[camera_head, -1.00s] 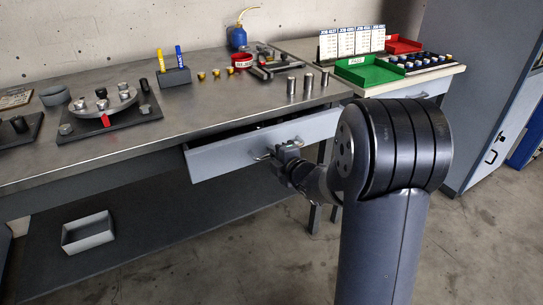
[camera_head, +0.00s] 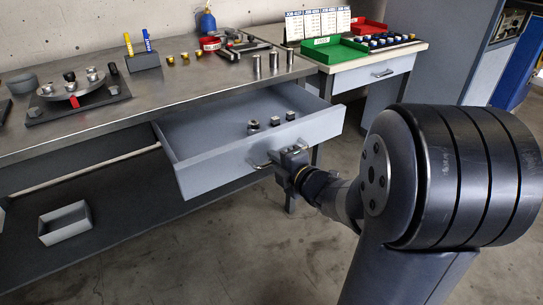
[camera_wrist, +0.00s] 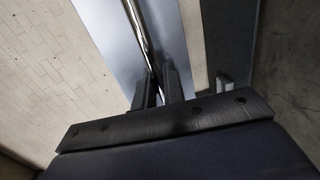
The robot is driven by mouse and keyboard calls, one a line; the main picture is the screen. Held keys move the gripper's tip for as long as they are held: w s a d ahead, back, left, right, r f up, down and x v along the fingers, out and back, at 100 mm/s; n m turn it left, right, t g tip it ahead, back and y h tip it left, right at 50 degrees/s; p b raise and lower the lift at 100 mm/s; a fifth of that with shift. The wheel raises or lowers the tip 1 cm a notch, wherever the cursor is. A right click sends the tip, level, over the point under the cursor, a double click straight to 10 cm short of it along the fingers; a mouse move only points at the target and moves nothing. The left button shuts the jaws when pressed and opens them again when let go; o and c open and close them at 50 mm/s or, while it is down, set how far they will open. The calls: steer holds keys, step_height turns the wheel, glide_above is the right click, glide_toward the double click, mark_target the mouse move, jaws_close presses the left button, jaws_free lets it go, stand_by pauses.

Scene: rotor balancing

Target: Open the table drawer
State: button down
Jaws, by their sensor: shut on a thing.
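The table drawer (camera_head: 205,172) is pulled well out from under the steel-topped workbench (camera_head: 190,98), and its inside shows. Its metal bar handle (camera_head: 258,163) is on the front panel. My gripper (camera_head: 283,162) is at the handle and shut on it. In the wrist view the two dark fingers (camera_wrist: 160,88) close around the shiny handle bar (camera_wrist: 136,28), with the drawer's light front panel (camera_wrist: 100,30) beside it. Several small metal parts (camera_head: 272,122) lie in the drawer near its right side.
A rotor on a dark stand (camera_head: 72,90), a pen block (camera_head: 143,61) and metal cylinders (camera_head: 273,60) stand on the bench. A side table with a green tray (camera_head: 334,49) is at right. A grey bin (camera_head: 65,222) sits below. Floor in front is clear.

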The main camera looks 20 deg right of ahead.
stand_by(0.3)
steer(key=c, duration=1.6)
jaws_free()
steer(key=shift+s, duration=0.1)
steer(key=shift+p+v, duration=1.5)
steer(key=shift+v, duration=3.85)
steer(key=shift+f, duration=0.15)
steer(key=b+x, duration=0.3)
steer(key=x, duration=0.8)
